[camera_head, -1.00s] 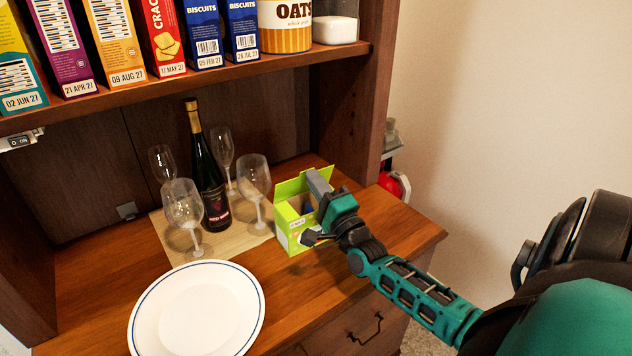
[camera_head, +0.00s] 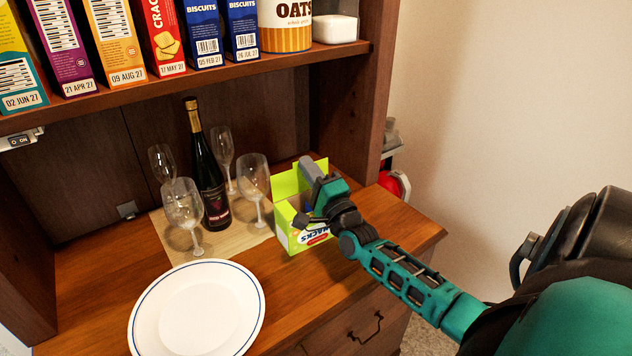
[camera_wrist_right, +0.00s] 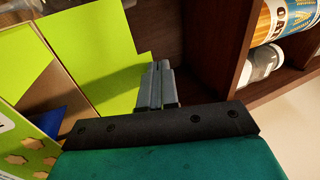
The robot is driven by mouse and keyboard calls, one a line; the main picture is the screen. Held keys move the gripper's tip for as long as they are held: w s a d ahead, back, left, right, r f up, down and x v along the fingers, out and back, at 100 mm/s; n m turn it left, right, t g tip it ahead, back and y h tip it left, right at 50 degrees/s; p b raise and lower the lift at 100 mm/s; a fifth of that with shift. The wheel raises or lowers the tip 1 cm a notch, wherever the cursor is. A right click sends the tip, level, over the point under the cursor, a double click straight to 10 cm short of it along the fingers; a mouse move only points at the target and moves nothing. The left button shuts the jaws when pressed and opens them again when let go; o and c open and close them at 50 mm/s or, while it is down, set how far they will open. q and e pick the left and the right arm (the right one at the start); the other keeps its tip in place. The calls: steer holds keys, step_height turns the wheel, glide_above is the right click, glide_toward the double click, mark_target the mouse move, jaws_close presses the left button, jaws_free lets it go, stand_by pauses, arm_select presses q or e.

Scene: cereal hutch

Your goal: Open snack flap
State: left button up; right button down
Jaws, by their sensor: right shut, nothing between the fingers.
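The snack box (camera_head: 284,232) is a small lime-green carton on the hutch counter, right of the wine glasses. Its top is open, and a green flap (camera_head: 287,183) stands up at its back left. My right gripper (camera_head: 308,168) is over the box's top, its grey fingers closed together and empty, close to the raised flaps. In the right wrist view the shut fingers (camera_wrist_right: 158,88) lie in front of a green flap (camera_wrist_right: 112,58); I cannot tell if they touch it. Part of the box interior shows at the left there. My left gripper is not in view.
A white plate (camera_head: 197,312) lies at the front of the counter. A wine bottle (camera_head: 209,180) and several glasses, including the nearest one (camera_head: 183,205), stand on a mat left of the box. Cereal and biscuit boxes line the shelf (camera_head: 200,83) above.

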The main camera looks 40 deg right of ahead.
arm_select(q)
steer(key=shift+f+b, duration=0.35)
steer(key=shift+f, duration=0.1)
arm_select(e)
steer(key=shift+x, duration=1.05)
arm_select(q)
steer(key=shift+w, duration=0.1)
arm_select(e)
steer(key=shift+w+f, duration=0.15)
steer(key=shift+w, duration=0.05)
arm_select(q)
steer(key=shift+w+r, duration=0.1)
